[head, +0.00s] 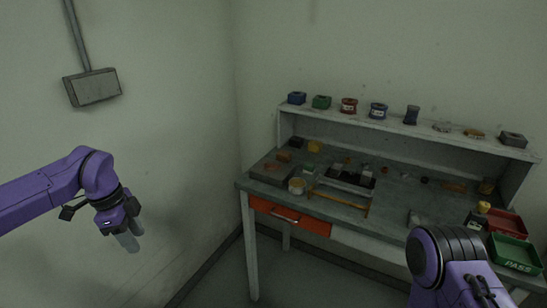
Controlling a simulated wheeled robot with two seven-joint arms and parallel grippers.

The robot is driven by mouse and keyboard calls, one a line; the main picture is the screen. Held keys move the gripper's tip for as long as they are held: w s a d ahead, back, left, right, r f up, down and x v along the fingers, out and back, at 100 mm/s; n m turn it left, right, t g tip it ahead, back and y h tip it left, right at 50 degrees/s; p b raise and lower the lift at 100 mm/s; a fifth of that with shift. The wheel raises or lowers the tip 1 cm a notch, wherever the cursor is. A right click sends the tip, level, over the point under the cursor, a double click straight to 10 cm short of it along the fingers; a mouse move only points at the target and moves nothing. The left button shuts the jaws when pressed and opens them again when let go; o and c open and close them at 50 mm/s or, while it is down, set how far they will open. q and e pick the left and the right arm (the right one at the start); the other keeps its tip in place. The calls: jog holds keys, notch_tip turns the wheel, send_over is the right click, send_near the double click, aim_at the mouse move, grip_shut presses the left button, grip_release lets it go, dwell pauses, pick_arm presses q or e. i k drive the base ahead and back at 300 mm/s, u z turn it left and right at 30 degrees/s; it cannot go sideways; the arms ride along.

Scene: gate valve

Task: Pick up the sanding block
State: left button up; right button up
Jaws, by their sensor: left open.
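The sanding block cannot be picked out for sure; the things on the workbench (392,215) are small and dim. Small block-like things near the bench's back left include a yellow-orange one (314,146) and a brownish one (283,156). My left gripper (129,238) hangs fingers down in the air at the left, empty and open, well away from the bench. My right arm (447,258) shows at the lower right, in front of the bench's right end; its gripper is not in view.
The bench has an orange drawer (290,217) and a back shelf (400,127) with several small items. A grey tray (345,185) lies mid-bench. A red bin (506,222) and a green bin (514,252) marked PASS stand at the right. Floor is free left of the bench.

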aim_at(281, 156)
jog(key=u, duration=0.35)
jog(key=k, duration=0.45)
jog(key=u, duration=0.6)
jog(key=i, duration=1.1)
jog(key=z, duration=1)
jog(key=i, duration=0.85)
jog(key=z, duration=1.2)
jog(key=i, duration=0.3)
jog(key=z, duration=0.15)
